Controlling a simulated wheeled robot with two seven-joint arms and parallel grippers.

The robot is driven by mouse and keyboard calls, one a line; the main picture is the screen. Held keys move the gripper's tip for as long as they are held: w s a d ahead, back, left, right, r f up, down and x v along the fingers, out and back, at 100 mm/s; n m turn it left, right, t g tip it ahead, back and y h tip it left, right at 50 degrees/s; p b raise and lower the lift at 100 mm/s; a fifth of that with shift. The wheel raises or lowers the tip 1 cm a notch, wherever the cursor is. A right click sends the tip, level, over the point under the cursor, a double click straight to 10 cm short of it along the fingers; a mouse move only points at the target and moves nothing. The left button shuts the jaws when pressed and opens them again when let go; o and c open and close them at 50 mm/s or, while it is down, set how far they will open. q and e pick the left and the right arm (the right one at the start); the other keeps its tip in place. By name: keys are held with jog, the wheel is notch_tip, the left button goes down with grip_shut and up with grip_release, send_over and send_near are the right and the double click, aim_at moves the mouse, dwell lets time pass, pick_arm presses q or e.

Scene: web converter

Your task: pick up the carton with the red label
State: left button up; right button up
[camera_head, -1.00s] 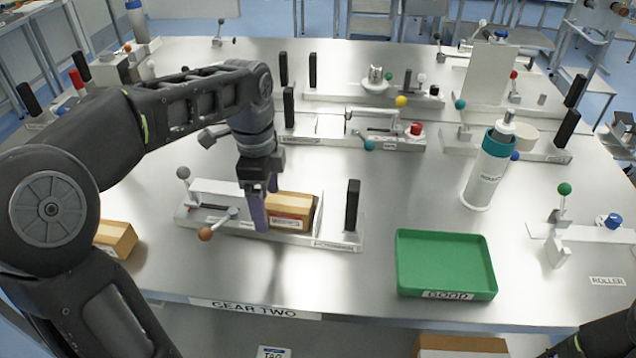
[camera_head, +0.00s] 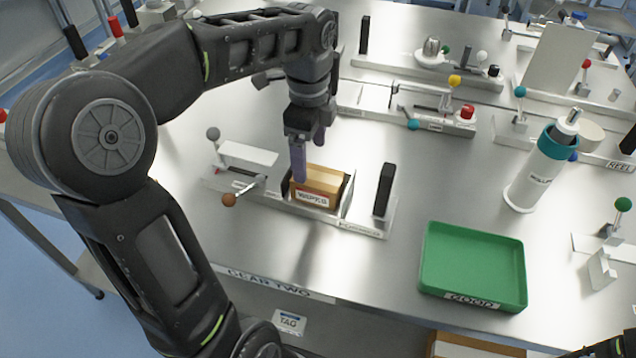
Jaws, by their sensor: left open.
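A brown carton (camera_head: 316,188) with a white, red-edged label on its front sits in a metal holder (camera_head: 369,224) left of the middle of the table. The label's print is too small to read surely. My left gripper (camera_head: 309,162) points down at the carton's left rear part, its two purple fingers apart and nothing seen between them. The near finger overlaps the carton's left top edge in the picture; I cannot tell whether it touches. My right gripper is out of view; only a bit of that arm shows at the bottom right.
A black upright block (camera_head: 384,190) stands at the holder's right end. Another carton (camera_head: 470,347) shows below the table edge.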

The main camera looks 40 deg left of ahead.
aim_at(312, 174)
pick_arm(q)
jog(key=shift+f, duration=0.1)
notch_tip(312, 174, down, 5)
jog(key=shift+w+p, duration=0.1)
jog(key=shift+p, duration=0.5)
jog(key=shift+c, duration=0.6)
jog(key=c, duration=1.5)
jog(key=shift+o, duration=0.2)
notch_tip(312, 174, up, 10)
